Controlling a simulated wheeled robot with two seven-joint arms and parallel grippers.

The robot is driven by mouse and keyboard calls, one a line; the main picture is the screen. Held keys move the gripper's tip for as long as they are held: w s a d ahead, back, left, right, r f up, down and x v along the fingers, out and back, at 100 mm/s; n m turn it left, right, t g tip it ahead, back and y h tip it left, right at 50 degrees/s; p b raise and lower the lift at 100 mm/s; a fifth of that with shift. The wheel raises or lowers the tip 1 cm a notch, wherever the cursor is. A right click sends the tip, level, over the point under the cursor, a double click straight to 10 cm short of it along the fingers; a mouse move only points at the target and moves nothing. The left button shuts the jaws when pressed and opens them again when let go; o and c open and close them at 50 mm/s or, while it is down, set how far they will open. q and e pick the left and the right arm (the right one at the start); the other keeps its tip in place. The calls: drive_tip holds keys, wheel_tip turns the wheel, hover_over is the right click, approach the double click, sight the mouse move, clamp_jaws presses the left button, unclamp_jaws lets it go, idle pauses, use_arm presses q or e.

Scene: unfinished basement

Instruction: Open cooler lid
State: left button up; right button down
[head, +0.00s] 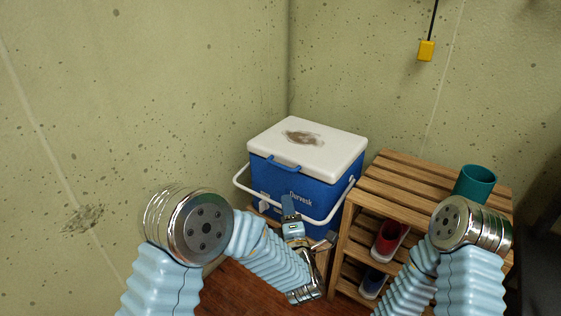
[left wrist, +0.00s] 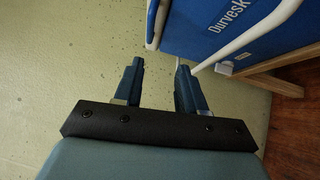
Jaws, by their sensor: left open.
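The cooler (head: 330,192) is blue with a white lid (head: 335,147) that lies closed on it. A brown worn patch marks the lid's top, and a blue tab (head: 283,164) sits at its front edge. A white carry handle (head: 240,186) hangs around the front. My left gripper (head: 308,222) is in front of the cooler's lower front, open and empty. In the left wrist view its two fingers (left wrist: 158,70) are apart, with the cooler (left wrist: 225,25) at upper right and the lid out of sight. My right gripper is out of view.
The cooler stands on a low wooden stand in the wall corner. To its right is a slatted wooden rack (head: 400,183) with a teal cup (head: 475,184) on top and shoes (head: 388,240) on its shelves. A yellow box (head: 426,50) hangs on the wall.

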use_arm(q)
drive_tip(key=w+a+r+n+p, duration=0.1)
drive_tip(key=w+a+r, duration=0.1)
drive_tip(key=w, duration=1.2)
drive_tip(key=shift+r+t+y+p, duration=0.3)
drive_tip(key=shift+r+y+p, duration=0.1)
drive_tip(key=shift+r, duration=0.15)
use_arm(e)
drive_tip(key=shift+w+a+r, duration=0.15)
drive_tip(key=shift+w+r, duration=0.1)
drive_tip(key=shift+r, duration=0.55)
use_arm(q)
clamp_jaws()
